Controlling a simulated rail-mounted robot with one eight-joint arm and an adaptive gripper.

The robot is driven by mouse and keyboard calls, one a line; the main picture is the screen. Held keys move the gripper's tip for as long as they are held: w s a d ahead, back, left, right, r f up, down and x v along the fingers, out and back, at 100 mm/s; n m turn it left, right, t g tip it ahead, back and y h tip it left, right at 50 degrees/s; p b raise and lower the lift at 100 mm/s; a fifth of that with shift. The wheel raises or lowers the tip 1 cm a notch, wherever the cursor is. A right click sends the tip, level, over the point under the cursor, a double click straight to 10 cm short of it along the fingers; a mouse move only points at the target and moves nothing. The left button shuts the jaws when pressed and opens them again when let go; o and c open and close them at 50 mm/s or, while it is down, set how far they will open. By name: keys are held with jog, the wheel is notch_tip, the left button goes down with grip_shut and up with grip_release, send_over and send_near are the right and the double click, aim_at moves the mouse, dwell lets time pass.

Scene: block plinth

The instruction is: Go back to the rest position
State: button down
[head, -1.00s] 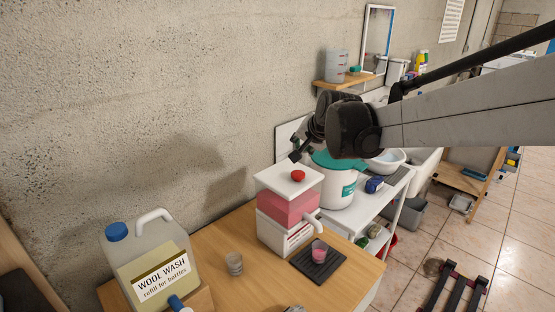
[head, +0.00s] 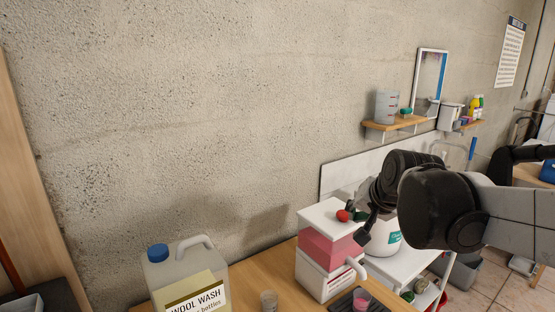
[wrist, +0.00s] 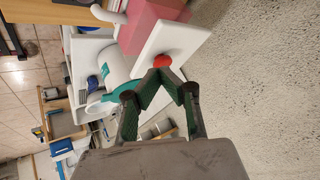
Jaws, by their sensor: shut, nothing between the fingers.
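My gripper (head: 363,236) is shut and empty. In the head view it hangs in the air near the right side of the pink dispenser (head: 328,248), which has a white lid and a red knob (head: 343,215). In the wrist view the gripper's fingertips (wrist: 160,70) meet in front of the dispenser's lid, close to the red knob (wrist: 163,60) in the picture; I cannot tell whether they touch it. A cup with pink liquid (head: 361,299) stands below the dispenser's spout.
A white tub (head: 384,238) is behind my gripper. A wooden shelf (head: 393,125) is on the wall.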

jog(key=s+f+n+b, duration=0.1)
jog(key=s+f, duration=0.3)
jog(key=s, duration=0.3)
jog(key=s+f+n+g+b, duration=0.1)
jog(key=s+f+n+b, duration=0.1)
jog(key=s+f, duration=0.2)
jog(key=s+f+n+h+b, duration=0.1)
jog(key=s+f, duration=0.3)
jog(key=s, duration=0.7)
jog(key=shift+d+f+n+b, duration=0.15)
jog(key=shift+d+n+b, duration=0.1)
jog(key=shift+n+b, duration=0.2)
